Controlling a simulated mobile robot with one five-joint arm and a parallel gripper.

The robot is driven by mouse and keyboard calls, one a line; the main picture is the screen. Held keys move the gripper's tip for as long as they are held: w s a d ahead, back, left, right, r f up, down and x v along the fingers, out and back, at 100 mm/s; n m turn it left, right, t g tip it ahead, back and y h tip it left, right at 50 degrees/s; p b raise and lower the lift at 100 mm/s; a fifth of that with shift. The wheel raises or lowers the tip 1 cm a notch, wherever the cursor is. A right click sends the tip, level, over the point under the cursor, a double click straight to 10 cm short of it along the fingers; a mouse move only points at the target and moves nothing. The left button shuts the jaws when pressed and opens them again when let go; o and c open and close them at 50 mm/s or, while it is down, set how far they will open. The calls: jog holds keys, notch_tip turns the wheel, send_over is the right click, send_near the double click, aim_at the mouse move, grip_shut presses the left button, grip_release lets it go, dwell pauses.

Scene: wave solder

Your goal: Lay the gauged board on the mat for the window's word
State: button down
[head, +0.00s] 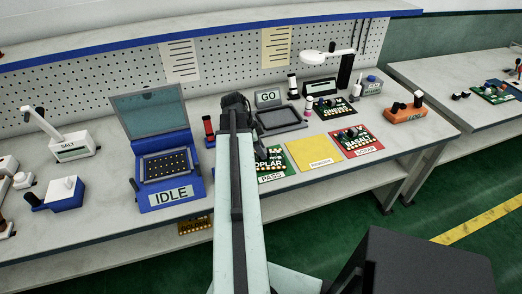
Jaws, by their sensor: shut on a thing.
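My gripper (236,104) is in the middle of the head view, at the far end of my raised arm. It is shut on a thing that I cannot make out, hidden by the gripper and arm. The window (268,97) reads GO, above a dark, empty-looking tray (281,119). The green PASS mat (271,178) bears a board (268,161) lettered "OPLAR", partly behind my arm. The yellow mat (313,152) is bare. The red SCRAP mat (366,153) bears a board (355,138) lettered BASALT.
A blue machine (171,196) reading IDLE stands open at left. Another board (335,108) lies at the back right, near a lamp (328,57). An orange block (404,115) stands right of the mats. A second bench (450,75) is at far right.

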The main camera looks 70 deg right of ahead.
jog(key=shift+f+b, duration=0.3)
jog(key=shift+f, duration=0.05)
jog(key=c, duration=1.1)
grip_release()
jog(key=shift+o, duration=0.2)
jog(key=shift+r, duration=0.1)
jog(key=p+v, duration=0.7)
jog(key=shift+w+r, duration=0.15)
jog(key=shift+r, duration=0.15)
jog(key=shift+a, duration=0.1)
